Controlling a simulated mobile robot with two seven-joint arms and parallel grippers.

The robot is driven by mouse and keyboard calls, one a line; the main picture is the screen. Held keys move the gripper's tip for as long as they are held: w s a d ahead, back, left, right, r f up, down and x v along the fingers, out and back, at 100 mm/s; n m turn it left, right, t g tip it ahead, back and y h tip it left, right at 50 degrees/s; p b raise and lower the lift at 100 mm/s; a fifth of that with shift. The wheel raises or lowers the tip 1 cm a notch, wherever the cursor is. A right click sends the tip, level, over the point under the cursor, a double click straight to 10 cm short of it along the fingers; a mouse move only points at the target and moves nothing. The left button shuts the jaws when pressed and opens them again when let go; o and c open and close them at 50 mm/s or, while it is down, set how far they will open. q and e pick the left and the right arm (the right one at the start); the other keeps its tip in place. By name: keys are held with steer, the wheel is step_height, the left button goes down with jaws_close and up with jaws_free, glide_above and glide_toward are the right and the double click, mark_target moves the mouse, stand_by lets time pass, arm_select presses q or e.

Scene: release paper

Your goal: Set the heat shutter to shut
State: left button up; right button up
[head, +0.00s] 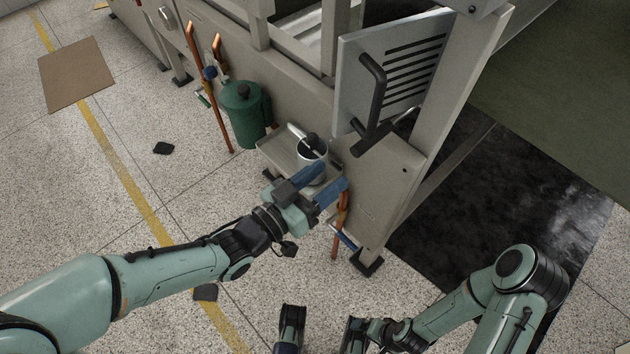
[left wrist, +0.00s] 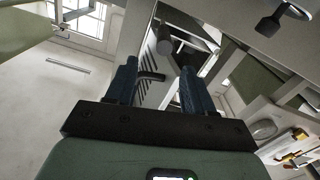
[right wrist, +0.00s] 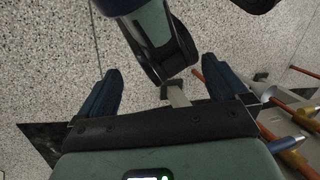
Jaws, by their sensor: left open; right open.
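The heat shutter (head: 352,85) is a pale grey panel with dark horizontal slots. It stands upright at the near end of the grey frame and a bent black handle (head: 374,90) sticks out from its face. A dark opening shows behind its top edge. My left gripper (head: 330,178) is open and empty, below and left of the handle and apart from it. In the left wrist view, dark slots and a black bar show between the left fingers (left wrist: 158,75). My right gripper (head: 322,325) is open and empty, low over the floor, far from the shutter.
A small tray (head: 272,152) with a grey cup (head: 312,160) is close by my left gripper. A green canister (head: 243,115) and orange pipes (head: 208,85) stand along the frame's left side. A dark mat (head: 490,215) lies right of the frame. The floor at left is mostly clear.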

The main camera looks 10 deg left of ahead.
arm_select(q)
steer(key=b+v, duration=0.2)
steer(key=b, duration=0.2)
steer(key=shift+f, duration=0.15)
arm_select(e)
steer(key=w+d+f+t+h, duration=0.1)
steer(key=w+d+f+t, duration=0.1)
steer(key=w+f, duration=0.3)
steer(key=w+d, duration=0.1)
steer(key=w, duration=0.1)
steer(key=shift+w+d+f+m+t, duration=0.3)
steer(key=shift+d+f, duration=0.1)
